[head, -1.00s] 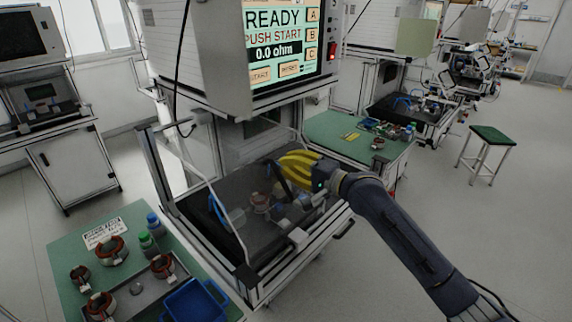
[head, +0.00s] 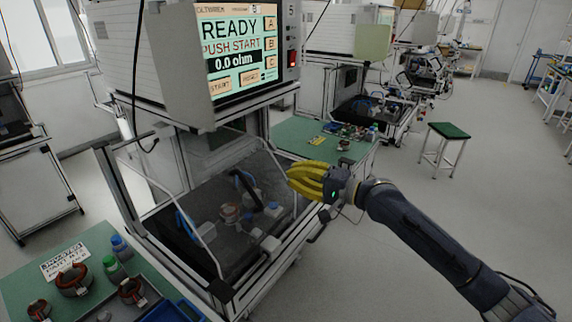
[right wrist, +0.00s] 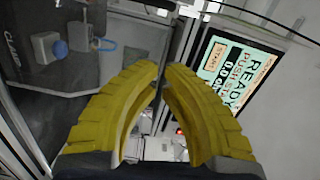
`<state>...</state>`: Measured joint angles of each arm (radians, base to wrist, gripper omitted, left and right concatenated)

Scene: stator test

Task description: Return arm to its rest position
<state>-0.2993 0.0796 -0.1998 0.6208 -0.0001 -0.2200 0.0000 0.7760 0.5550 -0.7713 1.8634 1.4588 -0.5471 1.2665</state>
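My right gripper (head: 291,178) has yellow fingers and is in the air at the front right of the test station, outside its bay. In the right wrist view its fingertips (right wrist: 161,72) come together with nothing between them. The right arm reaches in from the lower right. The test station's screen (head: 235,48) reads READY, PUSH START and 0.0 ohm. My left gripper is not in view.
A green side table (head: 30,285) at the lower left holds several stators, bottles, a label card (head: 65,262) and a blue bin (head: 170,312). Another green table (head: 290,135) stands behind the gripper. A green-topped stool (head: 449,130) stands at the right. Open floor lies around the arm.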

